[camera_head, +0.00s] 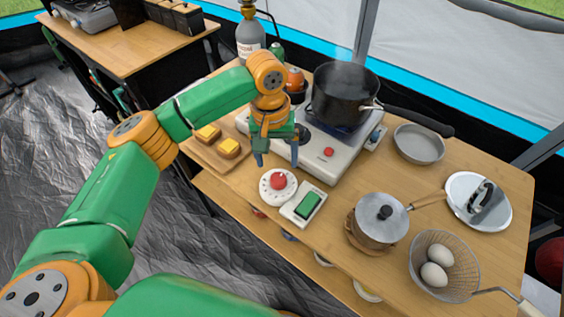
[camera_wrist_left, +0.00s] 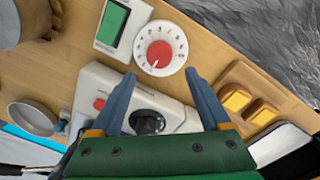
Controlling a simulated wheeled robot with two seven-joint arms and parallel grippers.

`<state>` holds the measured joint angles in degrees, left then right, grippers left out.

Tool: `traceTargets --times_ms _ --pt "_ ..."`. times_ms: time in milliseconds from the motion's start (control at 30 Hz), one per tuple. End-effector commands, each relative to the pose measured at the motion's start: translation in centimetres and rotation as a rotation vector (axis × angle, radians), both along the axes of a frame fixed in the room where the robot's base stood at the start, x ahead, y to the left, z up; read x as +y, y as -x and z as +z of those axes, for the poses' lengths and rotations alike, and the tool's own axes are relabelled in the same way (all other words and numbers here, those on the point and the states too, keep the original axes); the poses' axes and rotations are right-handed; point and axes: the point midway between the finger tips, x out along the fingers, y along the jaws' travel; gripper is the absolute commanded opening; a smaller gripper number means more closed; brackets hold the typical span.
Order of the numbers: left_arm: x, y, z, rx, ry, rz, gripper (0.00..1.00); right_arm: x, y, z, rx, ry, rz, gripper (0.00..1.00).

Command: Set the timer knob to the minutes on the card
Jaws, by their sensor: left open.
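The timer is a white round dial (camera_head: 278,197) with a red knob (camera_head: 278,181) at its centre, near the table's front edge. The wrist view shows the red knob (camera_wrist_left: 159,54) and small marks around the dial, too small to read. A white-framed block with a green face (camera_head: 309,205) stands beside the dial. It also shows in the wrist view (camera_wrist_left: 113,24). I cannot make out a card with minutes. My left gripper (camera_head: 277,162) is open and empty, fingers pointing down, just behind and above the dial. The wrist view shows its two blue fingers (camera_wrist_left: 160,74) apart, with nothing between them.
A white stove (camera_head: 342,158) with a steaming black pot (camera_head: 345,98) stands behind the dial. A board with yellow-topped pieces (camera_head: 215,157) lies left. A lidded pot (camera_head: 378,222), a wire basket with eggs (camera_head: 440,238), a pan (camera_head: 419,146) and a lid (camera_head: 468,212) fill the right.

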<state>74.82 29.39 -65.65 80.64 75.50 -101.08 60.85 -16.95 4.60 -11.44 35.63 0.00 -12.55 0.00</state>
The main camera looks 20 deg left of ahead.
Motion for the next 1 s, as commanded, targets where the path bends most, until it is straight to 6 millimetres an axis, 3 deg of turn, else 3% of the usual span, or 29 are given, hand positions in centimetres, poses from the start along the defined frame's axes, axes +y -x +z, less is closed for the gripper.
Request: traceTargets --times_ms 233,533,567,833,867,1000 --pt "-0.3 0.0 -4.6 0.002 0.0 -0.003 0.8 0.0 0.5 0.2 0.009 0.001 0.0 0.46" --pt "-0.4 0.0 -5.5 -0.002 0.0 -0.005 0.8 0.0 0.5 0.2 0.009 0.001 0.0 0.46" --pt "-0.4 0.0 -5.5 -0.002 0.0 -0.005 0.78 0.0 0.4 0.2 0.009 0.001 0.0 0.46" --pt "-0.4 0.0 -5.5 -0.003 0.0 -0.006 0.05 0.0 0.4 0.2 0.008 0.001 0.0 0.46" --pt "-0.4 0.0 -5.5 -0.003 0.001 -0.006 0.0 0.0 0.4 0.2 0.008 0.0 0.0 0.46" --pt "-0.4 0.0 -5.5 -0.002 0.001 -0.01 0.0 0.0 0.4 0.4 0.007 0.001 0.0 0.46"
